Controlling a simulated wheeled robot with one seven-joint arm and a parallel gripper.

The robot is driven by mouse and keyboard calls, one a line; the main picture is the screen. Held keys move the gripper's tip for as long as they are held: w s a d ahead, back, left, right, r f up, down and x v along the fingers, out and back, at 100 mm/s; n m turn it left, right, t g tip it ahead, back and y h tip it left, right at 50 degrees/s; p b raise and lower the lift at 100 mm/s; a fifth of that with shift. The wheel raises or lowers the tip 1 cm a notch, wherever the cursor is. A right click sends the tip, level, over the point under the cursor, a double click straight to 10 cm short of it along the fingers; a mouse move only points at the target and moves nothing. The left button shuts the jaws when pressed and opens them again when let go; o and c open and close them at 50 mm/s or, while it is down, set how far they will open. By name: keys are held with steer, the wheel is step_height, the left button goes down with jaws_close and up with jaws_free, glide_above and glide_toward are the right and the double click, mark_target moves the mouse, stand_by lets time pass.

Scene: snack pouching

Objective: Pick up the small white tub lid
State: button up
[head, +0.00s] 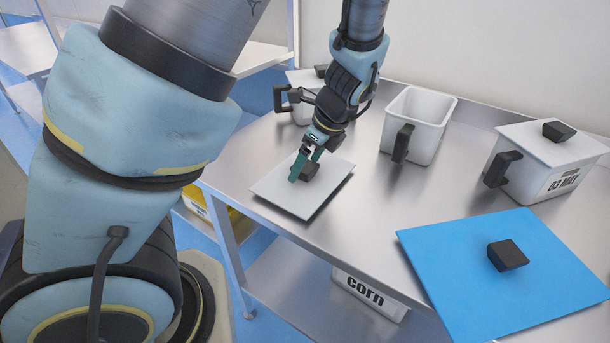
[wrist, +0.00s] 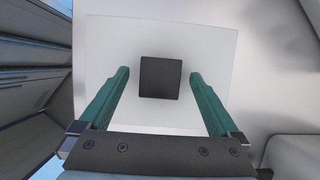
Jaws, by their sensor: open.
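A small white lid (head: 285,191) with a dark square knob (head: 311,170) lies on the left end of the steel table. My gripper (head: 306,163) is right at the knob, pointing down. In the wrist view the white lid (wrist: 112,55) fills the middle, and its dark knob (wrist: 160,77) sits between my two green fingers, with a gap on each side. My gripper (wrist: 158,75) is open. The fingertips reach about level with the knob in the picture; their exact height above the lid is hard to tell.
A blue lid (head: 450,265) with a dark knob lies at the table's front right. An open white tub (head: 427,145) stands behind it, and a lidded tub (head: 550,180) stands at right. Another white tub (head: 299,110) stands behind my gripper. A corn tub (head: 369,296) sits below the table.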

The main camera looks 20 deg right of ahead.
mark_target(307, 166)
jaws_close()
stand_by(0.8)
steer(key=shift+r, duration=0.1)
step_height(307, 166, up, 10)
steer(key=b, duration=0.1)
stand_by(0.4)
